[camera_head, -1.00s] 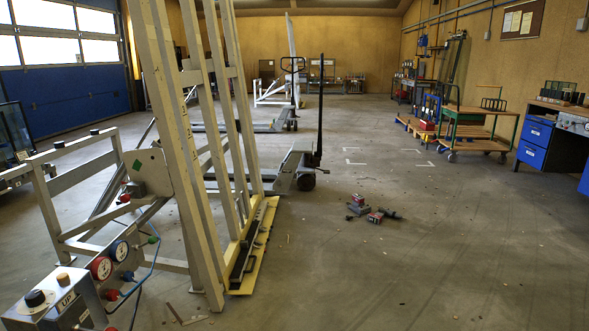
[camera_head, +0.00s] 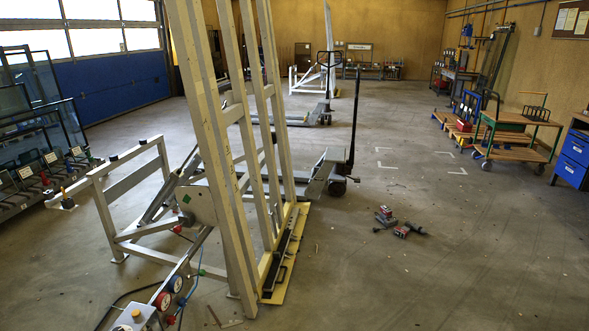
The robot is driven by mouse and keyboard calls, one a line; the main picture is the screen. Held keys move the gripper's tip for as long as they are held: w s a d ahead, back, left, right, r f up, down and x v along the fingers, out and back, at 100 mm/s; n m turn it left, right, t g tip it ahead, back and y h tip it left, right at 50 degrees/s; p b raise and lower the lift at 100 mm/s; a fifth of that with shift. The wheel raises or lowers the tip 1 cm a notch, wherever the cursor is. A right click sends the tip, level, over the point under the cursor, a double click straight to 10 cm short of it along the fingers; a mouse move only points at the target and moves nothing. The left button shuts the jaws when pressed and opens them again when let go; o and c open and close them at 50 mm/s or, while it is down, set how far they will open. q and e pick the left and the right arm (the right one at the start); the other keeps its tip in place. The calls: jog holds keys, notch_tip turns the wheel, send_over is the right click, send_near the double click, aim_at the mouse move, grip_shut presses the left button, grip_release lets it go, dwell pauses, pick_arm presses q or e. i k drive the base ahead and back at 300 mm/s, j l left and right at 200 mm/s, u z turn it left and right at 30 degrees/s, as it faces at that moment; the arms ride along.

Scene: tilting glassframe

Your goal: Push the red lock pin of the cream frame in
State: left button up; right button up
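The cream frame (camera_head: 222,165) stands in the left half of the head view, its tall slatted face leaning slightly and its lower support reaching out to the left. A small red part (camera_head: 178,229) shows low on its side, just below a pale side plate with a green mark. It may be the red lock pin, but it is too small to tell how far in it sits. Neither of my grippers is in view.
A control box (camera_head: 136,318) with round gauges and hoses is at the bottom edge. Tools (camera_head: 398,223) lie on the floor to the right. A pallet jack (camera_head: 325,178) stands behind the frame. A glass rack (camera_head: 35,150) is at the left. The right foreground floor is clear.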

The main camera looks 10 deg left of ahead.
aim_at(178, 229)
jog(key=u, duration=1.1)
